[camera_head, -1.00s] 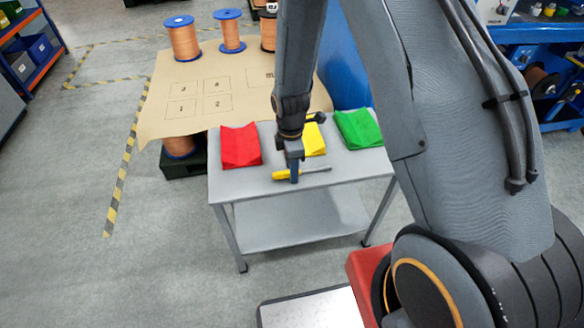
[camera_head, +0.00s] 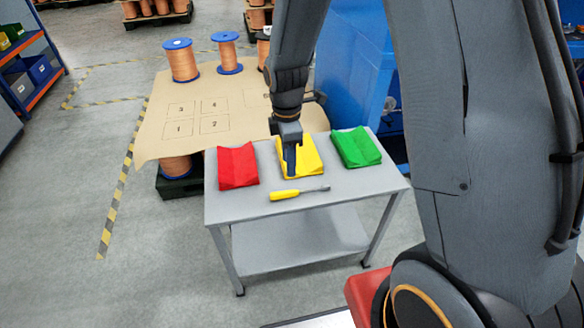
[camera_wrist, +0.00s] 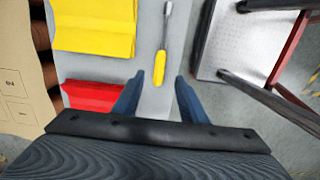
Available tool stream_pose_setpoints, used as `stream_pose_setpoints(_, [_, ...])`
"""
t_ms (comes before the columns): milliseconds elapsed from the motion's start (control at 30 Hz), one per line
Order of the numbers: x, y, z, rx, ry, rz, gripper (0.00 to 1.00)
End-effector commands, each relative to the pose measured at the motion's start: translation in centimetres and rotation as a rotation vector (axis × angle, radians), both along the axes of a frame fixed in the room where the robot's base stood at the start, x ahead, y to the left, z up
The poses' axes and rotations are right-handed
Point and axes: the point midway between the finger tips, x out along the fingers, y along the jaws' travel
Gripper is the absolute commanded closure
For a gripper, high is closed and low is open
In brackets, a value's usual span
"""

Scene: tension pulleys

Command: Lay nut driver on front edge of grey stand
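The nut driver (camera_head: 298,193), with a yellow handle and a grey shaft, lies on the front edge of the grey stand (camera_head: 345,195), roughly parallel to that edge. My gripper (camera_head: 291,168) is above the stand, behind the nut driver and in front of the yellow cloth. In the wrist view, the nut driver (camera_wrist: 162,55) lies ahead of my gripper (camera_wrist: 158,85), its handle end between the lines of the two blue fingers. The fingers are spread apart with nothing between them, and the nut driver appears clear of both.
A red cloth (camera_head: 238,166), a yellow cloth (camera_head: 311,158) and a green cloth (camera_head: 356,147) lie along the stand's top. Behind it, a brown sheet (camera_head: 215,105) with numbered squares carries copper spools (camera_head: 182,62). A blue container (camera_head: 352,60) stands behind the stand.

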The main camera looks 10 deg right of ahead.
Motion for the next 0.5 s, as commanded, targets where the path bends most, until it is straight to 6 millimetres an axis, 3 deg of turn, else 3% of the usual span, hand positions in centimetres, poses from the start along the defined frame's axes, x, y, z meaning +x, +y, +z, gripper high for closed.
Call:
stream_pose_setpoints(167, [-1.7, -1.1, 2.3, 0.003, -0.007, -0.179, 0.61])
stream_pose_setpoints(500, [-11.8, -5.6, 9.1, 0.017, -0.017, -1.101, 0.61])
